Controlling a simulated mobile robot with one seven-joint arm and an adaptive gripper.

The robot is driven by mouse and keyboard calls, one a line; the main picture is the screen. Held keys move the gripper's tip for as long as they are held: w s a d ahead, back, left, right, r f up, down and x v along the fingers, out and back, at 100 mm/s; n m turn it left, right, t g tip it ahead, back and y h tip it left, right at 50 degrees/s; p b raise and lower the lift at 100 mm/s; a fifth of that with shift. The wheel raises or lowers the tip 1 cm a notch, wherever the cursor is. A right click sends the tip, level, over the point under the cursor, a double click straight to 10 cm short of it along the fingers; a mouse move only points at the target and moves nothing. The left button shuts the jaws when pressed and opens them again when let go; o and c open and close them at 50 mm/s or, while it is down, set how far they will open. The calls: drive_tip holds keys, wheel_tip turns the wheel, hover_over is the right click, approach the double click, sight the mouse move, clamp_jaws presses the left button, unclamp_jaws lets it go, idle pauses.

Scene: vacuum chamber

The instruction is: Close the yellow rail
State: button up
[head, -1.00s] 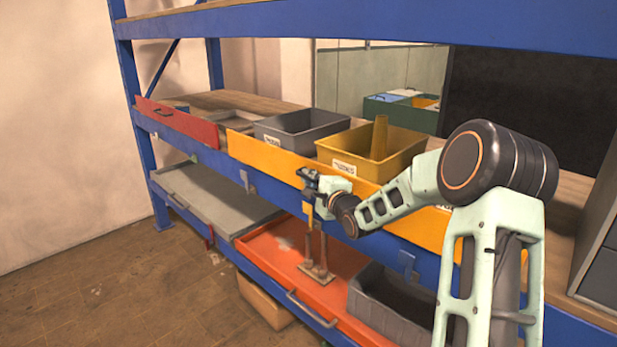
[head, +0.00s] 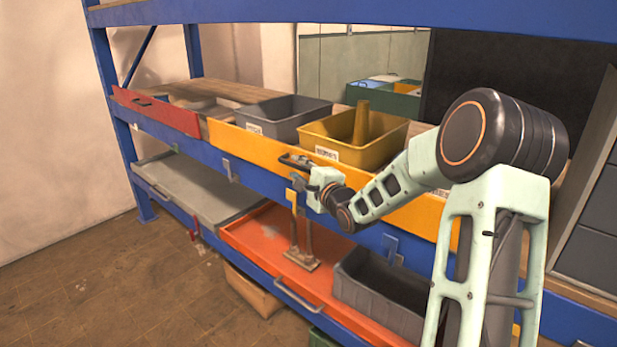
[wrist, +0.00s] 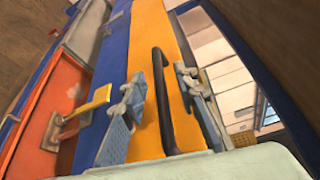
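The yellow rail (head: 245,141) is a long yellow-orange drawer front above the blue beam of the middle shelf. It also fills the middle of the wrist view (wrist: 150,35). Its black bar handle (wrist: 161,90) runs lengthwise there. My gripper (head: 298,172) is at the rail's front face in the head view. In the wrist view my gripper (wrist: 166,97) is open, with one finger on each side of the handle and visible gaps to it. The right finger lies near the panel's upper edge. Whether either finger touches the panel cannot be told.
A grey bin (head: 284,117) and a yellow bin (head: 392,147) stand behind the rail. A red drawer front (head: 155,112) is to its left. Below are an orange drawer (head: 258,246), a grey tray (head: 203,190) and a dark grey bin (head: 350,291). Open floor lies at lower left.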

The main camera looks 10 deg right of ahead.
drive_tip(key=v, duration=0.7)
drive_tip(key=shift+s, duration=0.35)
